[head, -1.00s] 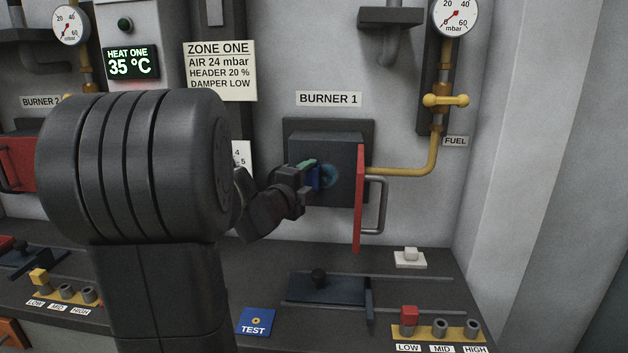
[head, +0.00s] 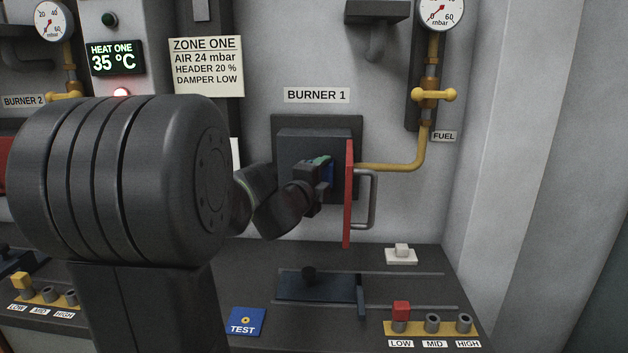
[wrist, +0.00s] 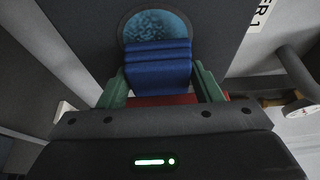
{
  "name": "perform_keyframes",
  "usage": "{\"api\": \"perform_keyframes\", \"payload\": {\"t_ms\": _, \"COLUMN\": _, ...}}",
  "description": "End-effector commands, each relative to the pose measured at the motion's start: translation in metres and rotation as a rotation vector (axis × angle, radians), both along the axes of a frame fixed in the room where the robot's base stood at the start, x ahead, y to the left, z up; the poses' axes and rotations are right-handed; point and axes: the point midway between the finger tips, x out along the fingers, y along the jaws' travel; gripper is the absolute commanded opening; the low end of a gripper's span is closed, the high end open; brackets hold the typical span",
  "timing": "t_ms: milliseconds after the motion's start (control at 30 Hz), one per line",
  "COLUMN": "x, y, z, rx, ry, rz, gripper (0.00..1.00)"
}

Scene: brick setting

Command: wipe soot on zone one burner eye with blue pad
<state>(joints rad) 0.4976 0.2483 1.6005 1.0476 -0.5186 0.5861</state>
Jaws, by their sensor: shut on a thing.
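My gripper (head: 318,172) is shut on the blue pad (wrist: 158,68), which sits between its green fingertips in the wrist view. In the head view only a sliver of the pad (head: 328,170) shows. The pad is right at the burner eye (wrist: 155,24), a round bluish glass with a speckled, cloudy surface, and covers its lower part in the wrist view. I cannot tell whether the pad touches the glass. In the head view my gripper and the pad hide the eye on the dark BURNER 1 housing (head: 300,145).
The red door (head: 348,195) with a grey handle (head: 371,200) stands open just right of my gripper. A yellow fuel pipe (head: 395,167) runs behind it. Below are a dark slider (head: 318,287), a blue TEST card (head: 246,321) and a white switch (head: 401,254). The ZONE ONE sign (head: 206,67) hangs upper left.

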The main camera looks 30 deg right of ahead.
Motion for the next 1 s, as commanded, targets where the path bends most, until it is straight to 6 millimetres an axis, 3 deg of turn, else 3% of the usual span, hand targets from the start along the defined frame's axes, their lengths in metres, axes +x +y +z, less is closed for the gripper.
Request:
{"api": "perform_keyframes", "payload": {"t_ms": 133, "x": -0.005, "y": -0.011, "z": -0.001, "rx": -0.001, "ry": -0.001, "rz": -0.002, "gripper": 0.40}}
{"api": "perform_keyframes", "payload": {"t_ms": 367, "x": -0.006, "y": -0.009, "z": 0.001, "rx": -0.001, "ry": -0.001, "rz": 0.000, "gripper": 0.40}}
{"api": "perform_keyframes", "payload": {"t_ms": 1000, "x": 0.017, "y": 0.023, "z": 0.001, "rx": -0.001, "ry": -0.001, "rz": 0.003, "gripper": 0.40}}
